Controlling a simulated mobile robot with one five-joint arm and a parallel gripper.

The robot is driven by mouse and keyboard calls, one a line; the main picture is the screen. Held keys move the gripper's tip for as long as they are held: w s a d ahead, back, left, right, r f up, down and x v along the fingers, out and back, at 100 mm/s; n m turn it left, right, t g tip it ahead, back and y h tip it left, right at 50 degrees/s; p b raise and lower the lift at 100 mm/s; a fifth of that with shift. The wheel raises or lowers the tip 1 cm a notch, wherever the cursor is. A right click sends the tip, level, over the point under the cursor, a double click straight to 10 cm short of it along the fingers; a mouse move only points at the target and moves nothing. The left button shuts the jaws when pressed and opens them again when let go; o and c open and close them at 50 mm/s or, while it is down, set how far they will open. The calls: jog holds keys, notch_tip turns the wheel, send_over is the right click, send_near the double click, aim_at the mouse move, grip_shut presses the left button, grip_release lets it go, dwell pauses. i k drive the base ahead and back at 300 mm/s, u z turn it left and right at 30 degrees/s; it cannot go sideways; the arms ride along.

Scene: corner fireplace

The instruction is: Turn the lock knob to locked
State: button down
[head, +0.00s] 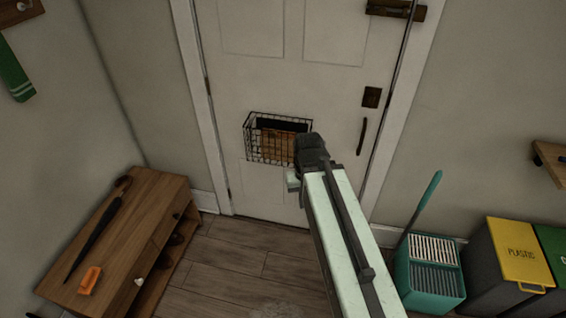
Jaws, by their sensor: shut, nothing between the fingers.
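The white door (270,85) stands closed ahead of me. A dark lock plate (371,97) sits near its right edge, likely with the lock knob on it, too small to tell which way it is turned. A long dark handle (362,136) is just below the plate. My gripper (311,150) is the dark end of my arm, in front of the door, left of and lower than the lock plate in the picture. It is shut and empty, apart from the lock; its fingertips are not clearly seen.
A wire basket (250,135) hangs on the door behind my gripper. A wooden bench (150,215) with an umbrella (95,235) and an orange object (90,280) stands left. A teal bin (430,285) and yellow-lidded bin (519,255) stand right. The floor (235,265) before the door is clear.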

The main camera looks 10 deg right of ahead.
aim_at(372, 102)
jog(key=k, duration=0.65)
jog(key=u, duration=0.25)
jog(key=i, duration=0.45)
jog(key=u, duration=0.7)
jog(key=i, duration=1.35)
jog(key=z, duration=0.5)
